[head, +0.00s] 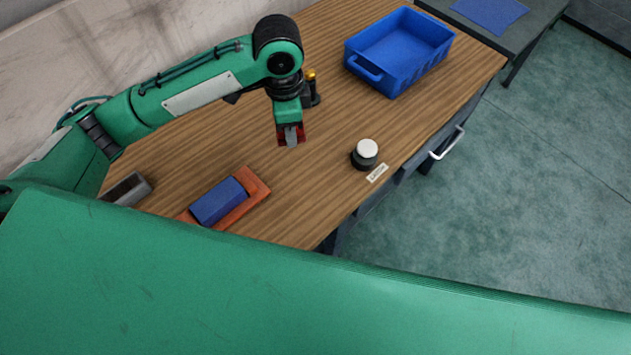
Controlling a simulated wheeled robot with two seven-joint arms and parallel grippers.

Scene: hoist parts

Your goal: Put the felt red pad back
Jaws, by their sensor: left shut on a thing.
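My left gripper (291,138) hangs above the wooden table, pointing down near the middle of the picture. It is shut on a small dark red piece, which looks like the felt red pad (301,131). A grey finger covers the middle of the pad, and red shows on both sides of it. I cannot tell the exact gap between the pad and the table top. My right gripper is not in view.
A blue bin (392,80) stands at the back right. A white-topped black round object (367,149) stands beside a small label (377,172) near the right edge. A blue block (217,201) lies on an orange-red base (257,189). A grey open box (129,190) is at left.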

